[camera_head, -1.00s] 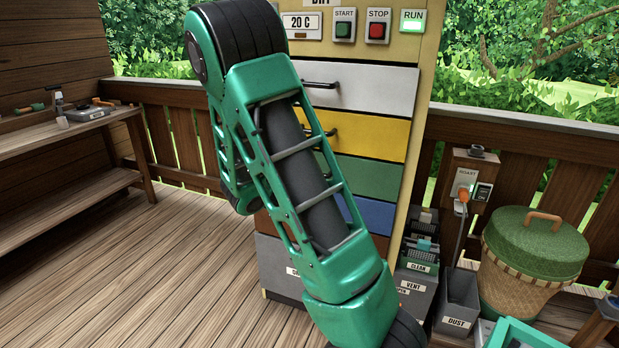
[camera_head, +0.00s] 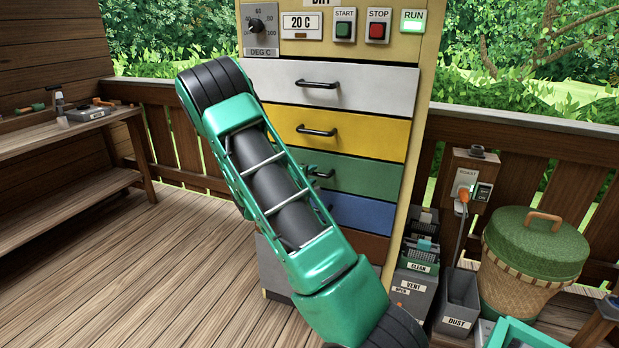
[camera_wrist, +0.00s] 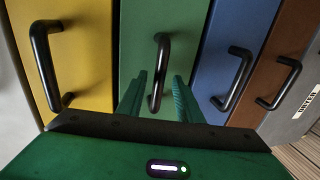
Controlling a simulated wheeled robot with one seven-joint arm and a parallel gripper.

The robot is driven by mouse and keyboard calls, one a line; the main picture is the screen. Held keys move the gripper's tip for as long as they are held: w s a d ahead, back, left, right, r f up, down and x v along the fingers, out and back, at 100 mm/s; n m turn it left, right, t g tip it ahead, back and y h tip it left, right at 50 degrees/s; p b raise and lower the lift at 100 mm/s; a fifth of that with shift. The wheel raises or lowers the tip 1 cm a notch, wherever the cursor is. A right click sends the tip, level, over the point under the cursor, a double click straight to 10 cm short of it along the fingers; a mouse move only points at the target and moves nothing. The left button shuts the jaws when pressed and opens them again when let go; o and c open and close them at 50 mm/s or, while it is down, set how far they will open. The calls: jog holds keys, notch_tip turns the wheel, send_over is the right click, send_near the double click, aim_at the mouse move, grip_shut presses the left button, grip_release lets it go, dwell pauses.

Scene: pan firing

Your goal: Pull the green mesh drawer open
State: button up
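The green drawer (camera_head: 370,176) sits in the cabinet below the yellow drawer, its front flush with its neighbours. Its front looks plain green; no mesh shows. In the wrist view the green drawer (camera_wrist: 186,35) has a dark bar handle (camera_wrist: 160,68). My gripper (camera_wrist: 160,96) reaches toward it with two green ribbed fingers, one on each side of the handle. The fingers stand apart, with visible gaps beside the handle.
The yellow drawer (camera_head: 372,135) and white drawer (camera_head: 380,88) are above; the blue drawer (camera_head: 372,215) is below. All look shut. Grey bins (camera_head: 459,298) and a green-lidded basket (camera_head: 535,245) stand right of the cabinet. The deck at left is clear.

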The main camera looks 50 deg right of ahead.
jog(key=shift+x, duration=1.1)
